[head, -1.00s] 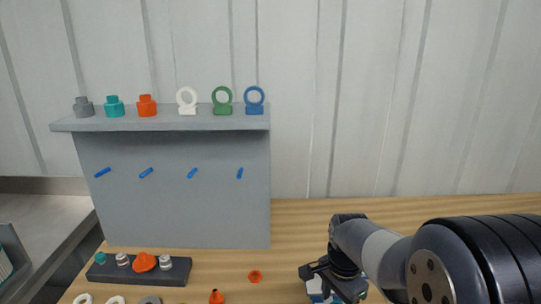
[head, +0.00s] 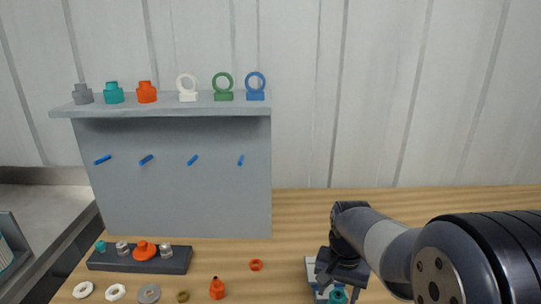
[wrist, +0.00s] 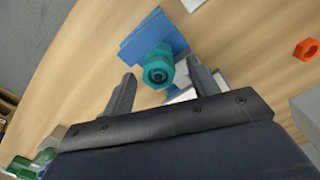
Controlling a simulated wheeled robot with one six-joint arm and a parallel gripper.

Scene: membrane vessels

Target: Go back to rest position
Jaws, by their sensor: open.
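My gripper (head: 336,279) is over the wood table at the right of the head view, with my arm reaching in from the right. The wrist view shows its two fingers (wrist: 162,83) spread apart. A teal hex-shaped fitting (wrist: 158,68) shows in the space between and just beyond the fingertips. I see no finger clamped on it. It also shows below the gripper in the head view (head: 338,296). A blue block (wrist: 152,37) and white parts lie beside it, partly hidden by the fitting and a finger.
A grey shelf (head: 170,109) with blue pegs carries coloured fittings and rings. A dark tray (head: 140,262) holds several small parts. An orange ring (head: 256,265), an orange bottle-like piece (head: 217,289) and washers (head: 149,293) lie on the table.

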